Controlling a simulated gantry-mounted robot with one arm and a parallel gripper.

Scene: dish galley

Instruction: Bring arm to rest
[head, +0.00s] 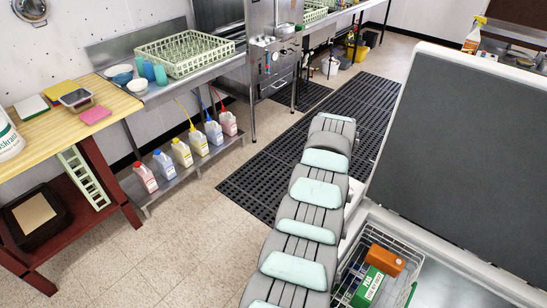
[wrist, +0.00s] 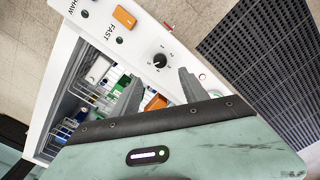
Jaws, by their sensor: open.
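My gripper (wrist: 161,77) shows in the wrist view as two grey fingers standing apart, with nothing between them. Beyond the fingers is the white control panel (wrist: 143,47) of a chest freezer, with a black dial, an orange switch and the word FAST. I cannot tell how far the fingers are from it. In the head view my segmented grey and pale green arm reaches up from the bottom middle beside the open freezer. My gripper is not visible there.
The freezer's dark-lined lid (head: 455,150) stands open at right. A wire basket (head: 408,250) inside holds an orange box (head: 385,260) and a green box (head: 369,288). A black floor mat (head: 258,178) lies beyond my arm. Left are a wooden table (head: 62,120) and several jugs (head: 181,152) on a low shelf.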

